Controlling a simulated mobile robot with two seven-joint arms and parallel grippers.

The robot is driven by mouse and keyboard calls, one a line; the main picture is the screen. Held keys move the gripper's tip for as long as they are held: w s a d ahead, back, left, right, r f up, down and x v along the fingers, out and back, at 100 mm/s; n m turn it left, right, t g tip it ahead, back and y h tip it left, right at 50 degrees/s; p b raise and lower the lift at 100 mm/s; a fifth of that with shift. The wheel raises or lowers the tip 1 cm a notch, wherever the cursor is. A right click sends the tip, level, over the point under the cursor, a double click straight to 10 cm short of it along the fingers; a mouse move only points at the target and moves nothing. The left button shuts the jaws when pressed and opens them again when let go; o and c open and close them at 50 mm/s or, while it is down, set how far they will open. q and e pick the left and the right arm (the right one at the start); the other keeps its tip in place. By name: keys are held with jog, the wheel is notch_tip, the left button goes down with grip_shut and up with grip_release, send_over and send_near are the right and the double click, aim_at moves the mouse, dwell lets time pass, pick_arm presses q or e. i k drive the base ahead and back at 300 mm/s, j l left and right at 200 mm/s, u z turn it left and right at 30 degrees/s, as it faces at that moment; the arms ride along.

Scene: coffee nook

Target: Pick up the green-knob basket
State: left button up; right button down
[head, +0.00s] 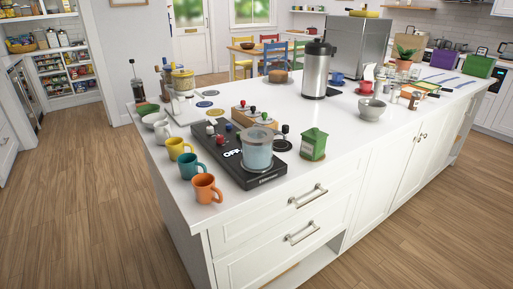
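A light wooden stand (241,114) sits on the white island counter (337,130), behind a black machine. Several small round knobs show on and around it. One knob (265,116) on the stand looks green; it is small, and the basket under it is not clear. A red knob (252,108) and a dark knob (243,103) are close by. Neither of my grippers is in view.
The black machine (215,150) carries a clear jug (258,150) and small knobs. An orange mug (206,188), teal mug (190,165) and yellow mug (178,148) line the left edge. A green canister (313,144) and steel dispenser (316,72) stand right of the stand.

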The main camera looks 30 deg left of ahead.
aim_at(264, 120)
jog(key=i+u, duration=0.1)
jog(key=u, duration=0.35)
jog(key=l+u, duration=0.1)
jog(key=u, duration=0.35)
jog(key=i+l+u, duration=0.1)
jog(key=u, duration=0.35)
jog(key=i+l+u, duration=0.1)
jog(key=l+u, duration=0.5)
jog(key=l, duration=0.15)
